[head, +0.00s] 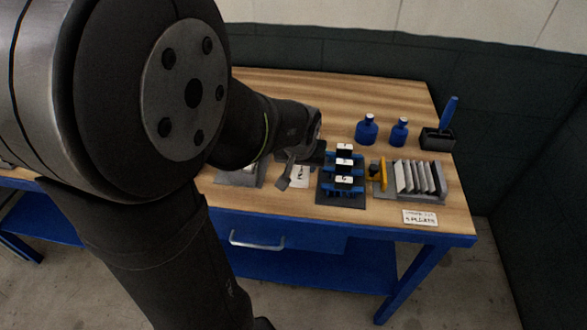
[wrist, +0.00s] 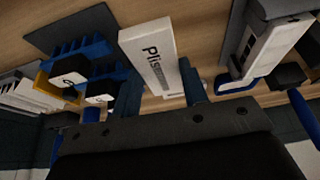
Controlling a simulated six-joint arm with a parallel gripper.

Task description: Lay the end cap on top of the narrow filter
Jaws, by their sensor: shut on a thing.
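My gripper (wrist: 162,92) is shut on a white box with dark lettering (wrist: 152,58), which stands between its two blue-grey fingers. The lettered box also shows in the head view (head: 299,176), partly hidden by my gripper (head: 291,168). Whether this box is the end cap is not clear. Several upright pale slabs, which look like filters (head: 413,177), stand in a row in a grey holder at the right of the bench; I cannot tell which is the narrow one. The wrist view shows part of this row at its left edge (wrist: 28,95).
A blue rack (head: 327,184) with black white-labelled blocks stands right of my gripper. A yellow piece (head: 379,172) is beside it. Two blue bottles (head: 367,130) and a dark box with a blue handle (head: 437,139) stand behind. A grey-white unit (wrist: 268,42) is close on the wrist view's right.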

